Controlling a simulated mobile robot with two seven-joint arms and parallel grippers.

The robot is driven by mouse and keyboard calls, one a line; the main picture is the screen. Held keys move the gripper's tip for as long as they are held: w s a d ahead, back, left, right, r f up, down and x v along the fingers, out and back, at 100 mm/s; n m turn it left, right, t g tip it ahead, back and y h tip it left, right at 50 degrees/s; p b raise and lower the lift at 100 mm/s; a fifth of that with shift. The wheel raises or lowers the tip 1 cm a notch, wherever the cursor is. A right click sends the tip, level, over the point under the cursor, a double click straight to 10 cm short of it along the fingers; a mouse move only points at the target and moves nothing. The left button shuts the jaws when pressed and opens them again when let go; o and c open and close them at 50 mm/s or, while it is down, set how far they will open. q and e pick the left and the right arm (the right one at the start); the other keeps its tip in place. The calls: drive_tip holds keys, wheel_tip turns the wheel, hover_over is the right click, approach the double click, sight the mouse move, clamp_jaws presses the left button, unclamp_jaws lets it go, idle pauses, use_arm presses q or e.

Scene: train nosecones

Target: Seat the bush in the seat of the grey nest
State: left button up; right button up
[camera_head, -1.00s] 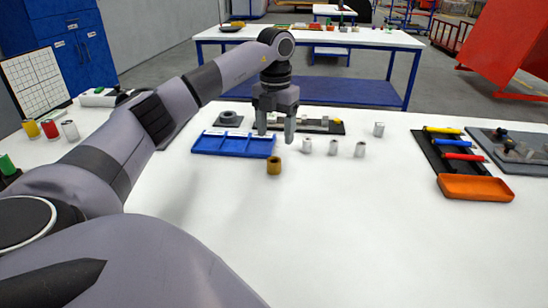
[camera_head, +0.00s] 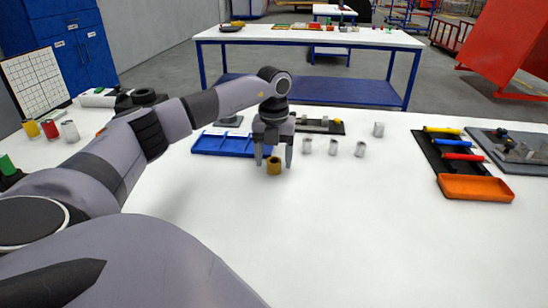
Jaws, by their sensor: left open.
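A brass-coloured bush (camera_head: 274,167) stands upright on the white table, its hollow top facing up. My left gripper (camera_head: 273,161) is open and points down, with one finger on each side of the bush in this view. I see gaps between the fingers and the bush, and cannot tell whether the fingers are fully level with it. A grey block (camera_head: 230,121), possibly the grey nest, sits behind the blue tray, partly hidden by my arm; its seat is not clear. My right gripper is not in view.
The blue tray (camera_head: 215,145) lies left of the bush. Several light grey cylinders (camera_head: 333,147) stand to the right. A dark fixture plate (camera_head: 325,127) lies behind. An orange tray (camera_head: 475,188) and tools are at the far right. The table's front middle is clear.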

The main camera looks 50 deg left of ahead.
use_arm(q)
clamp_jaws()
wheel_tip(320, 180, up, 20)
drive_tip(key=p, duration=0.4)
idle(0.4)
